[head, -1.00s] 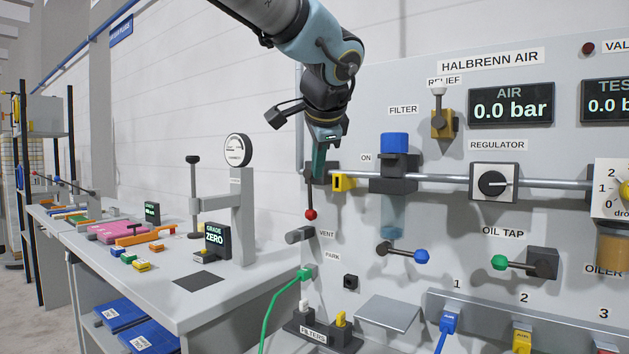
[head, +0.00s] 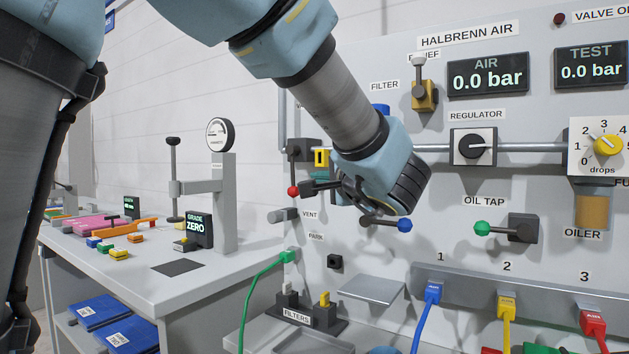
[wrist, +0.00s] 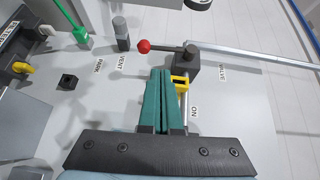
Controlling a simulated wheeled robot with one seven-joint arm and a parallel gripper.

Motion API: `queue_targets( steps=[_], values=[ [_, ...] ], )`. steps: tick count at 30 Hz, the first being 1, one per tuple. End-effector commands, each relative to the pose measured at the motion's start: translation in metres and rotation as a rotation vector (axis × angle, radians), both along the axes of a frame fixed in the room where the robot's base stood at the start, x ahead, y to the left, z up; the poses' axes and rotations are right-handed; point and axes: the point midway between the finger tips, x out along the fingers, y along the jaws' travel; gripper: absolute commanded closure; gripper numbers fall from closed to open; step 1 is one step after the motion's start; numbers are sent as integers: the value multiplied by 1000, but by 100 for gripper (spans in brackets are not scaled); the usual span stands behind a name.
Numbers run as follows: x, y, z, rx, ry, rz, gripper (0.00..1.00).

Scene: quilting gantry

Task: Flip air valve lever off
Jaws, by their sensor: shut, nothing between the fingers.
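The air valve is a dark block (head: 303,150) at the left end of the pipe. Its lever ends in a red ball (head: 293,191) and hangs straight down, across the pipe, with the ball above the VENT stub (head: 283,215). In the wrist view the red ball (wrist: 144,46) and rod reach left from the valve block (wrist: 187,62). A yellow bracket (wrist: 181,84) sits on the pipe beside the block. My gripper (wrist: 160,72) is shut and empty, its teal fingertips just short of the lever rod, with no clear contact.
The AIR display (head: 487,77) reads 0.0 bar. A blue-knobbed lever (head: 404,225) and a green-knobbed oil tap (head: 482,228) stick out of the panel to the right. A green hose (head: 262,285) is plugged in below the valve. A bench (head: 200,290) stands at the left.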

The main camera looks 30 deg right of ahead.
Motion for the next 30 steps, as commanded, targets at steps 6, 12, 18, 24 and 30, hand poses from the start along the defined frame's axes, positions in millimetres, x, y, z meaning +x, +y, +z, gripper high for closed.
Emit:
queue_targets(
  steps=[6, 12, 18, 24, 30],
  values=[
    [46, -3, 1, 3, 0, 5, 100],
    [85, -6, -1, 4, 1, 4, 100],
    [110, -8, -3, 3, 1, 3, 100],
    [118, -9, -5, 1, 2, 1, 100],
    [118, -9, -5, 0, 2, 1, 100]
  ],
)
